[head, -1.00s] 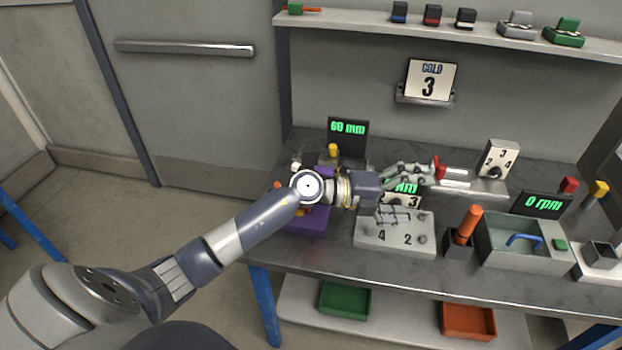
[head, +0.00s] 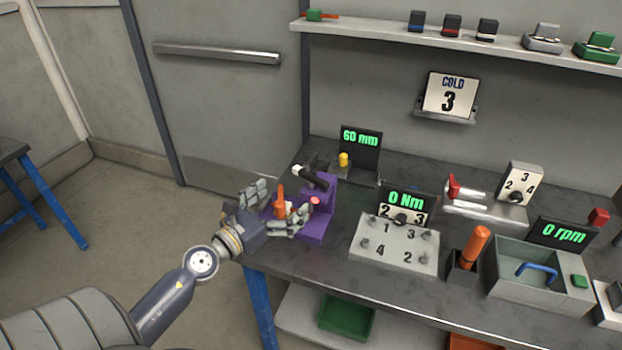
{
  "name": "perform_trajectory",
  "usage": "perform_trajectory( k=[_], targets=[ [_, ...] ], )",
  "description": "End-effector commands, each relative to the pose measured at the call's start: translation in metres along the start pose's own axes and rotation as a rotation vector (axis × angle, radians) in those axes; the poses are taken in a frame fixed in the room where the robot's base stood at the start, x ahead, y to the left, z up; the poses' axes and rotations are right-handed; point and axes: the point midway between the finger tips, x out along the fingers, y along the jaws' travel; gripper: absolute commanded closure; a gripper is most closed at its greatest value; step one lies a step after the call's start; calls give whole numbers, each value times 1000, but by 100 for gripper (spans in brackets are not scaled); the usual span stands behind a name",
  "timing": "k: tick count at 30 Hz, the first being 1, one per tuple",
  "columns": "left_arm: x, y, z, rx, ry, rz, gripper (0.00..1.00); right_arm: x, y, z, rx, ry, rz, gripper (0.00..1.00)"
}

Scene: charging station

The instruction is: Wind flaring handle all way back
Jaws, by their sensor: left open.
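A purple bench device (head: 318,222) stands at the left end of the workbench. It has a black arm (head: 314,178) with a pale end on top, a small red round spot, and an upright orange handle (head: 281,199) on its near left side. Which of these is the flaring handle I cannot tell for sure. My left gripper (head: 274,207) is open at the purple device's left side, with fingers on either side of the orange handle. Contact with the handle cannot be made out. The fingers hide the handle's lower part. My right gripper is not in view.
Behind the device is a 60 mm display (head: 361,141) with a yellow knob (head: 343,159). To its right are a numbered block (head: 394,243), a 0 Nm display (head: 407,199), a red-lever device (head: 485,210) and a grey bin (head: 510,290). A shelf (head: 460,38) runs above.

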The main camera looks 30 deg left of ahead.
Motion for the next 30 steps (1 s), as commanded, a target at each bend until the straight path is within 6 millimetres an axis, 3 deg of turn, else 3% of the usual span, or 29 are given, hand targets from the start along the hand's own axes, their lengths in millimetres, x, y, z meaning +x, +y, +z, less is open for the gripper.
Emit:
perform_trajectory(
  k=[10,18,30],
  targets=[
    [51,-1,5,-5,-4,-2,0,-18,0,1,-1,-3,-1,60],
    [88,-1,2,-7,-3,-2,0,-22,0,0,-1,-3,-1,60],
    [104,-1,1,-5,-1,-2,0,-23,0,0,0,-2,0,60]
  ],
)
